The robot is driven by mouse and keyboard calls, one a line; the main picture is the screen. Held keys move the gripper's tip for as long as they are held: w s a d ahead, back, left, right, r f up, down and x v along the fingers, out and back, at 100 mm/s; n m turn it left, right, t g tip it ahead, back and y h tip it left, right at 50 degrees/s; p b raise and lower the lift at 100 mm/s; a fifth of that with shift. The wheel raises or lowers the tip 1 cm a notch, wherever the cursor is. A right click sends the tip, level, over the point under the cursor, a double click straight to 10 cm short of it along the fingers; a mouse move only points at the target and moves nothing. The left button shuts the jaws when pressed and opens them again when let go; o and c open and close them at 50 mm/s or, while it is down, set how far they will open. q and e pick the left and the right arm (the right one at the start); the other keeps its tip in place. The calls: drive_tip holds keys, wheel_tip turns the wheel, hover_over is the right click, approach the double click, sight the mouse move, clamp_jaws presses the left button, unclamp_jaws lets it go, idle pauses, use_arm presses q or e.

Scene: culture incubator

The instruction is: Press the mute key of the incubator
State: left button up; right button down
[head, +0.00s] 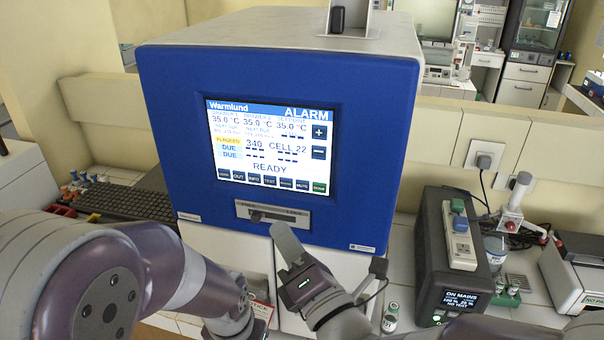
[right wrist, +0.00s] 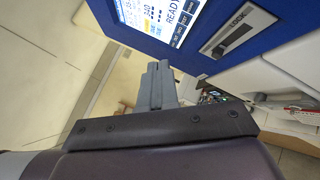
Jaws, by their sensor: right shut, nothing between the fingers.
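The incubator (head: 375,120) is a blue-fronted box with a lit touchscreen (head: 270,148) headed "Warmlund" and "ALARM". The mute key (head: 302,184) is a dark key in the screen's bottom row, just left of the green key. My right gripper (head: 280,230) is shut and empty, its fingers pointing up in front of the slot panel below the screen, lower than the mute key. In the right wrist view its shut fingers (right wrist: 157,68) point toward the blue front, with part of the screen (right wrist: 170,15) beyond. The mute key is not clear there. My left gripper is not in view.
A lock slider panel (head: 272,214) sits under the screen. A black power unit (head: 455,260) with a lit display stands at the right. A small vial (head: 390,318) stands on the counter near my right gripper. A dark keyboard (head: 125,202) lies left of the incubator.

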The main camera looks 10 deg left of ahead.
sight(302, 185)
drive_tip(key=shift+w, duration=0.1)
drive_tip(key=shift+w, duration=0.1)
drive_tip(key=shift+w+d, duration=0.2)
drive_tip(key=shift+w, duration=4.1)
drive_tip(key=shift+w+f+b, duration=0.15)
drive_tip(key=shift+w+b, duration=0.1)
drive_tip(key=shift+b, duration=0.05)
drive_tip(key=shift+w, duration=0.2)
